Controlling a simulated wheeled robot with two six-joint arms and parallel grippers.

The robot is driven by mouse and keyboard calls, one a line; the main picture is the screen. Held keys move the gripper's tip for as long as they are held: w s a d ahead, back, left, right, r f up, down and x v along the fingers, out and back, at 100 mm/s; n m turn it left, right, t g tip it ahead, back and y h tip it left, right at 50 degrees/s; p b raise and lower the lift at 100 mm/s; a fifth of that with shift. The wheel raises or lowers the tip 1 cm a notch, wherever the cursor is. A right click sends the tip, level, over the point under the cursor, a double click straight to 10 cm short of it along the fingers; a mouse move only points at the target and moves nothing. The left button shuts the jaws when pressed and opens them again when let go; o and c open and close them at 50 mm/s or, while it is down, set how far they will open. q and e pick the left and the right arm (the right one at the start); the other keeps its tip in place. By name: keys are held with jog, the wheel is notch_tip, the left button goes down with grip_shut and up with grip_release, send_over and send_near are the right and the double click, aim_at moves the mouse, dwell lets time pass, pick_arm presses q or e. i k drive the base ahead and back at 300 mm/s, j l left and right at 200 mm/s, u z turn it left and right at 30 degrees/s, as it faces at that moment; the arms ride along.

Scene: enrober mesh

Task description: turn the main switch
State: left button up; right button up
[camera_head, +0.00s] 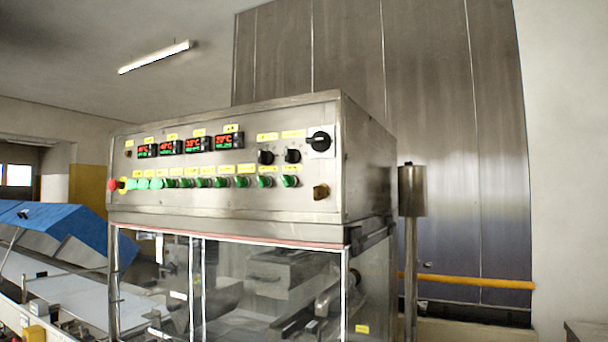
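A steel control box (230,160) stands at the middle of the head view, with its panel facing me. The likely main switch is a black rotary knob (319,141) on a pale plate at the panel's upper right corner. Two smaller black knobs (266,157) sit to its left. A brass-coloured knob or key switch (320,191) is at the lower right of the panel. Neither of my grippers shows in this view, and nothing touches the panel.
Several lit red displays (195,145), a row of green buttons (221,182) and a red emergency button (113,185) share the panel. Clear guards (270,290) are below. A conveyor (70,285) with a blue cover lies left. A post (411,240) and yellow pipe (470,281) are right.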

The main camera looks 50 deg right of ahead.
aim_at(320, 142)
jog(key=z, duration=1.35)
